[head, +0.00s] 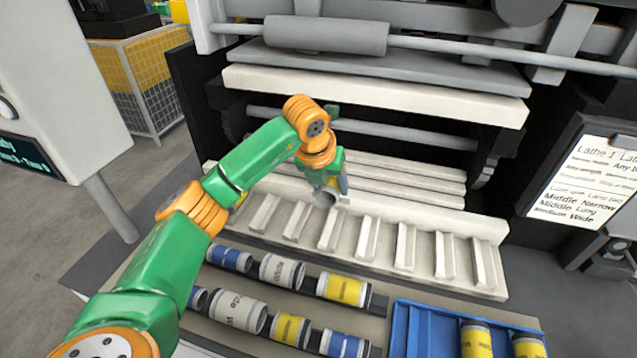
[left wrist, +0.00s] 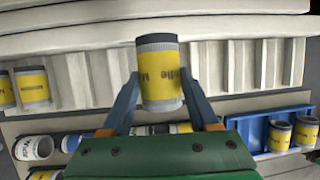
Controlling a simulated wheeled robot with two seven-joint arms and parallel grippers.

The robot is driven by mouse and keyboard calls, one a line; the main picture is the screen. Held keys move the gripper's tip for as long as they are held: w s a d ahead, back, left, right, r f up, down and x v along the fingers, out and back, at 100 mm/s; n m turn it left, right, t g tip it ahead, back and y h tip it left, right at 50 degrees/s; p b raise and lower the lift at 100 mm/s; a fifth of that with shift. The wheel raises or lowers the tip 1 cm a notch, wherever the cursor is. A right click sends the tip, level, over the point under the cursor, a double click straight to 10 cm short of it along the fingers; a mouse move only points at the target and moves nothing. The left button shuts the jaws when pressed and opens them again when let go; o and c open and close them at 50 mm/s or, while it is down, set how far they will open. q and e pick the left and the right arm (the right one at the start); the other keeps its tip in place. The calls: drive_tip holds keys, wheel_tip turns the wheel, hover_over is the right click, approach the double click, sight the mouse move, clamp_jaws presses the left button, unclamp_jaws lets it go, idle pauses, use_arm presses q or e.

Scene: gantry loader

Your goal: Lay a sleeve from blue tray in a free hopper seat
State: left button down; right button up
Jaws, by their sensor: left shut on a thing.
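My left gripper (head: 333,184) is shut on a yellow sleeve with grey ends (left wrist: 158,62), held above the hopper (head: 378,242). In the head view only the grey end of the held sleeve (head: 325,197) shows clearly. The hopper is a pale row of seats split by upright dividers, and the seats in the middle and right look empty. In the left wrist view two yellow sleeves, one (left wrist: 32,86) fully in view, lie in the leftmost seats. The blue tray (head: 408,335) at the front right holds two upright yellow sleeves (head: 476,340). My right gripper is out of view.
Dark racks in front of the hopper hold several lying sleeves: blue, white (head: 282,270) and yellow (head: 342,289). A pale beam (head: 375,95) and a roller (head: 325,36) span above the hopper. A sign (head: 590,180) stands at the right.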

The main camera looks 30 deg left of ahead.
sight(335, 201)
use_arm(q)
drive_tip(key=f+b, duration=0.1)
drive_tip(key=d+f+b, duration=0.1)
drive_tip(key=f+b, duration=0.1)
drive_tip(key=shift+s+d, duration=0.25)
drive_tip(key=shift+d, duration=0.15)
drive_tip(key=f+b, duration=0.1)
drive_tip(key=f, duration=0.1)
drive_tip(key=f+b, duration=0.2)
drive_tip(key=a+f+b, duration=0.1)
drive_tip(key=shift+w+f, duration=0.15)
drive_tip(key=shift+f, duration=0.25)
drive_tip(key=shift+d+f+b, duration=0.2)
drive_tip(key=shift+f+b, duration=0.35)
drive_tip(key=shift+b, duration=0.05)
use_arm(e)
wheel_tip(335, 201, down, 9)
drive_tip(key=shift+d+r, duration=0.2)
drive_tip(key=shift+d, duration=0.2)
use_arm(q)
drive_tip(key=shift+c, duration=1.2)
unclamp_jaws()
drive_tip(key=shift+a, duration=0.1)
drive_tip(key=shift+o, duration=0.8)
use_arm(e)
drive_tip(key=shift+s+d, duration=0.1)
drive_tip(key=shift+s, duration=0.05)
